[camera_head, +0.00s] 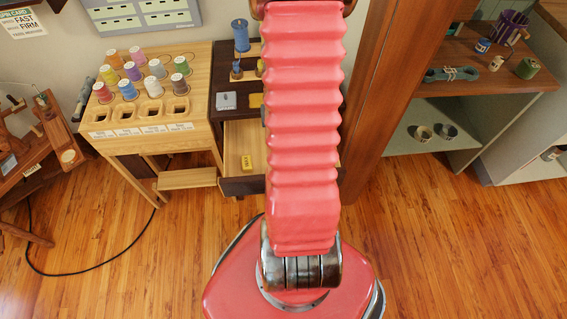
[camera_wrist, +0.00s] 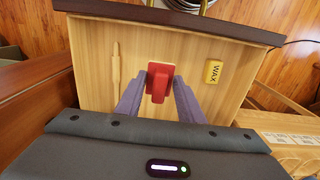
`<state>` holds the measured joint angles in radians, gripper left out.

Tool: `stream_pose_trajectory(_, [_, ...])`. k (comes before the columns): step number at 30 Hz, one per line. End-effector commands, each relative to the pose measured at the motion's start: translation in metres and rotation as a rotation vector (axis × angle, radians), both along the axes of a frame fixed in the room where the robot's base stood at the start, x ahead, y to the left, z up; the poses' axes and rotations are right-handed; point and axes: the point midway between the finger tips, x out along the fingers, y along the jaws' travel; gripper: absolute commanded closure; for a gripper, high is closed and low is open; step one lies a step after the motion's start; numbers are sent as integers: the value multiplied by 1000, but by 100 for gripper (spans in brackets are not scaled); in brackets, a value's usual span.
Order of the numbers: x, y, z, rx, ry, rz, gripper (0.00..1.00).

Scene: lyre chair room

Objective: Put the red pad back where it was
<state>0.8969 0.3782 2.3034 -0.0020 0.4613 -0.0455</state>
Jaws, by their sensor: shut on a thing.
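The red pad (camera_wrist: 160,78) is between the two purple fingers of my gripper (camera_wrist: 159,84) in the wrist view, and the gripper is shut on it. A thin pale edge shows along the pad's far side. The pad is over the pale wooden floor of an open drawer (camera_wrist: 210,110). I cannot tell whether it touches the floor. In the head view the drawer (camera_head: 236,135) is partly covered by my red arm, which also hides the pad and my gripper.
In the drawer, a yellow WAX block (camera_wrist: 213,72) lies right of the pad and a slim wooden tool (camera_wrist: 116,70) lies left. The dark drawer front (camera_wrist: 170,16) edges the far side. A thread-spool stand (camera_head: 150,110) is left of the drawer; a brown shelf unit (camera_head: 470,70) is right.

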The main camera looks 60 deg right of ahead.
Motion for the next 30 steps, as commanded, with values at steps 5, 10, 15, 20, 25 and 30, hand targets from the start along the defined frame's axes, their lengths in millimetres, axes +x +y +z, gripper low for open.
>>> stream_pose_trajectory(5, [0,0,-1,1,1,1,87])
stream_pose_trajectory(10, [0,1,-14,2,2,1,87])
stream_pose_trajectory(15, [0,1,-37,3,3,1,87])
stream_pose_trajectory(20, [0,0,-54,2,1,1,87])
stream_pose_trajectory(25, [1,0,-59,0,0,1,87])
stream_pose_trajectory(30, [1,0,-58,0,0,1,87])
